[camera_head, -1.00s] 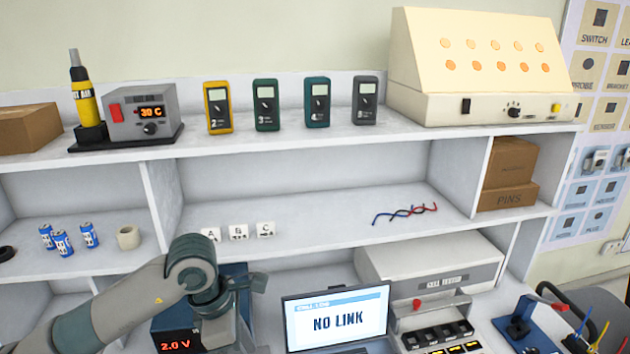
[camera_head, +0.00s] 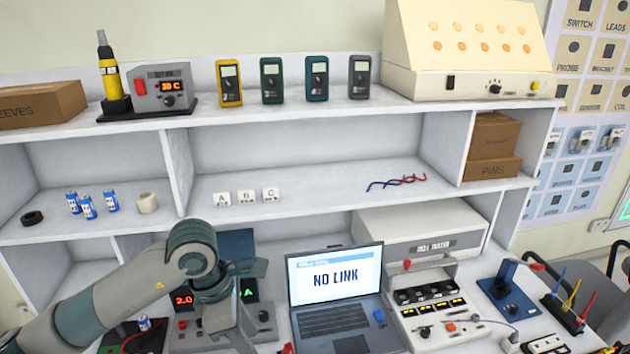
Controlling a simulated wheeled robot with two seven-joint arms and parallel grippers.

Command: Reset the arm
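My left arm (camera_head: 120,290) comes in from the lower left. It bends at a grey joint (camera_head: 192,248) and drops toward the bottom edge in front of the instrument with red and green digits (camera_head: 184,299). My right arm and gripper are not in view.
A laptop (camera_head: 335,287) reading NO LINK stands on the bench, with a grey tester (camera_head: 425,235) behind it to the right. A blue fixture (camera_head: 508,290) stands farther right. Blue cells (camera_head: 88,205) and lettered blocks (camera_head: 246,197) sit on the middle shelf. Meters (camera_head: 271,80) line the top shelf.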

